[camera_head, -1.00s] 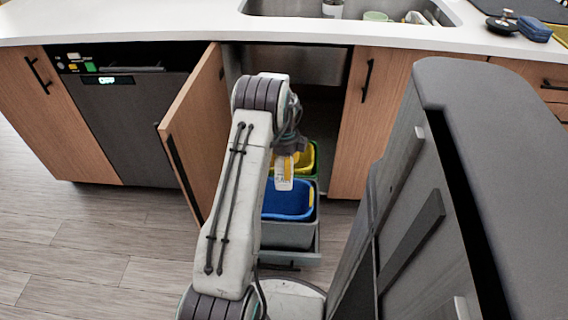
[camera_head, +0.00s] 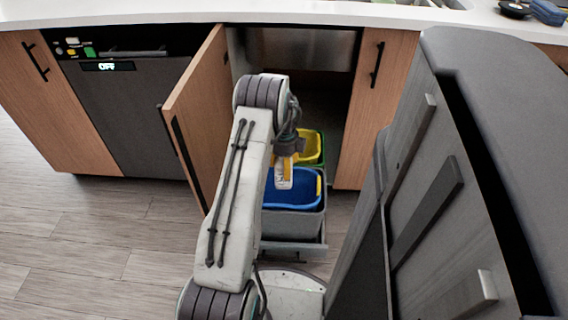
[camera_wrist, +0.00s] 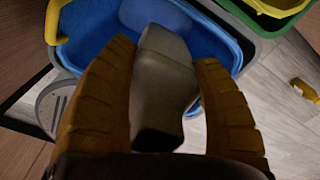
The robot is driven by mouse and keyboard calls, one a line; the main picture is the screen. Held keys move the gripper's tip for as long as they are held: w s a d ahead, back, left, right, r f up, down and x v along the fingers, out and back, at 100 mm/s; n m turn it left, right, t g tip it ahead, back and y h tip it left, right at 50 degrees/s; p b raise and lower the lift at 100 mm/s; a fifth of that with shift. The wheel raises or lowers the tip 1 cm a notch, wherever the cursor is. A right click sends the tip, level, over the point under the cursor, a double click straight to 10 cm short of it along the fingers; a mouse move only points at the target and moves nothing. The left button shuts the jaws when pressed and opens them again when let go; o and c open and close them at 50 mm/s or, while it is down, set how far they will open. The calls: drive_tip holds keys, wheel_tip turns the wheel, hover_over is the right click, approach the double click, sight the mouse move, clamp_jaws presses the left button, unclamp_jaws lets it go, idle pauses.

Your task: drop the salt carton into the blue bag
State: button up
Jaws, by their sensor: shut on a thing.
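The salt carton (camera_head: 283,172) is a small white and yellow box hanging from my gripper (camera_head: 288,151) in the head view. In the wrist view the carton (camera_wrist: 161,88) shows greyish between the two yellow fingers of my gripper (camera_wrist: 168,75), which are shut on it. The blue bag (camera_head: 300,190) lines a grey bin in the pulled-out drawer under the sink. The carton appears above the bag's opening in both views. The bag (camera_wrist: 95,38) spreads behind the carton in the wrist view, and its yellow handle (camera_wrist: 53,22) shows at the left. The carton's height above the bag is hard to tell.
A yellow bag (camera_head: 311,146) in a green bin stands behind the blue bag. An open cabinet door (camera_head: 197,115) is to the left of my arm. A tall grey cabinet (camera_head: 450,190) stands close on the right. A small yellowish object (camera_wrist: 305,90) lies on the floor.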

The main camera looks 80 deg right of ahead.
drive_tip(key=shift+f, duration=0.35)
drive_tip(key=o, duration=1.3)
wheel_tip(320, 180, up, 12)
drive_tip(key=shift+r, duration=0.1)
idle(0.6)
